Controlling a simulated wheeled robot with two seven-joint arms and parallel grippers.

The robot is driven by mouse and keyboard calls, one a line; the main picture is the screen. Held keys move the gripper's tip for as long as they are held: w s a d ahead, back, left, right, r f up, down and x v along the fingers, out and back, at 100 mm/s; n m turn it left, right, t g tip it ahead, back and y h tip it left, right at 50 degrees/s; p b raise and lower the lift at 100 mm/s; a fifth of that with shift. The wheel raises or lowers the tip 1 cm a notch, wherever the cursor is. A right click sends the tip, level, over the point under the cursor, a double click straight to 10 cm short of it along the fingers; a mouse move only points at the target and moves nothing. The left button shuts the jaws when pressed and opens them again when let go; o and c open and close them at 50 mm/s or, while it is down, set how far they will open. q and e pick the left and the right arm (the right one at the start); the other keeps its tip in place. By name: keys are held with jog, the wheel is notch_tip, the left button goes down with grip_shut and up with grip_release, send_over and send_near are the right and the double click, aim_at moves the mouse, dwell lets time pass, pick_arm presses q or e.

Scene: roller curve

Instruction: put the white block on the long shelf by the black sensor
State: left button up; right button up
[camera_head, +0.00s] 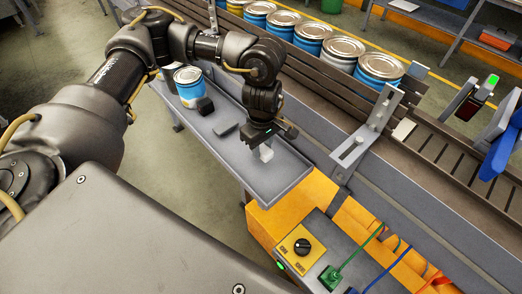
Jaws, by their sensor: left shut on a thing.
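My left gripper (265,141) points down over the right end of the long grey shelf (283,178). It is shut on a small white block (266,154), whose lower part shows below the fingers. I cannot tell whether the block touches the shelf or hangs just above it. Farther left on the shelf are a small black box (205,106), perhaps the sensor, and a flat dark piece (225,129). My right gripper is not in view.
A blue-and-white can (188,86) stands at the shelf's far end. Several cans line the conveyor behind. A metal bracket (365,137) rises right of the shelf. A control box (303,248) with a knob and cables is in front. The shelf's front right is clear.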

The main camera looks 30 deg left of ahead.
aim_at(261, 154)
pick_arm(q)
jog(key=shift+a+f, duration=0.2)
jog(key=shift+f+p, duration=0.75)
jog(key=shift+f, duration=0.15)
jog(key=shift+w+a+f, duration=0.1)
jog(key=shift+w+f, duration=0.05)
jog(key=shift+f, duration=0.6)
jog(key=shift+f, duration=0.25)
jog(key=o, duration=1)
jog(key=shift+r, duration=0.1)
